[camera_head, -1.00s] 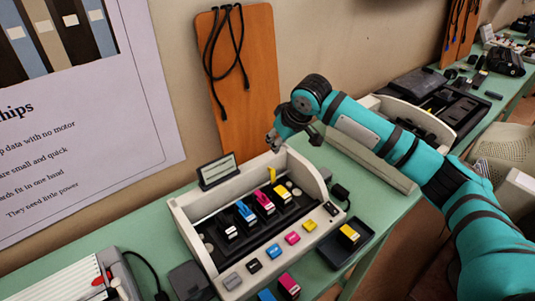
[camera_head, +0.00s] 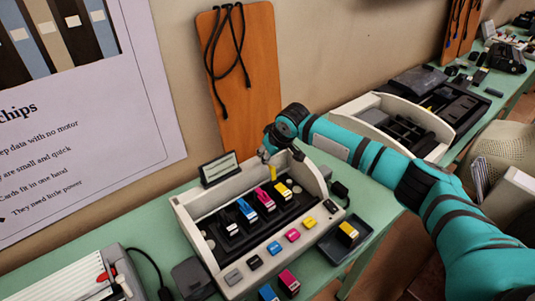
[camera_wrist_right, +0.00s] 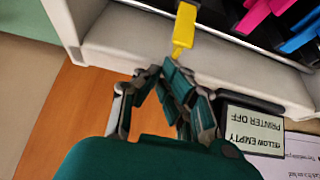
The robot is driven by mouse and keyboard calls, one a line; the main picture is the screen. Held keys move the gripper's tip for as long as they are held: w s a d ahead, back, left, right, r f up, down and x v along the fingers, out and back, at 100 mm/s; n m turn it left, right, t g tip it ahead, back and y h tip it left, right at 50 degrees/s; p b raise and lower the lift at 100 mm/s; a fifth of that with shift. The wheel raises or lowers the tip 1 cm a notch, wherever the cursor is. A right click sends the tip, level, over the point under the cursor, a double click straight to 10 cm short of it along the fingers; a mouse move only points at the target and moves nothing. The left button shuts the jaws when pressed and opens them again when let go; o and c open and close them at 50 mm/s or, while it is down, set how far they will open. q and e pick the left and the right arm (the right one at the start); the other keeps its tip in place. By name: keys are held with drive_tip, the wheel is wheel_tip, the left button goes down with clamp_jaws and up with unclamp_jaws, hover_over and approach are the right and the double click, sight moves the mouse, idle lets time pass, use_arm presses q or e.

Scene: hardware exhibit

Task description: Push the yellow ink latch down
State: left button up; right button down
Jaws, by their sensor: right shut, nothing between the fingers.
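The printer (camera_head: 178,214) is an open pale box with ink cartridges in a row. Its yellow ink latch (camera_head: 272,174) stands raised behind the yellow cartridge (camera_head: 284,190), at the right end of the row. The latch also shows at the top of the right wrist view (camera_wrist_right: 185,30). My right gripper (camera_head: 267,156) is shut and empty at the latch's upper end, over the printer's back wall. In the right wrist view its fingertips (camera_wrist_right: 168,68) lie just below the latch tip; contact cannot be told. My left gripper is not in view.
Pink (camera_head: 264,198) and blue (camera_head: 246,209) latches lie low beside the yellow one. A small display (camera_head: 218,170) stands at the printer's back left, reading "YELLOW EMPTY PRINTER OFF" in the wrist view. A tray (camera_head: 346,242) with a yellow-topped cartridge sits right.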

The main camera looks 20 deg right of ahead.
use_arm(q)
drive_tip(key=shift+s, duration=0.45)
use_arm(e)
drive_tip(key=shift+s+d+r+t, duration=0.1)
drive_tip(key=shift+s+r+t, duration=0.1)
drive_tip(key=shift+s+t, duration=0.25)
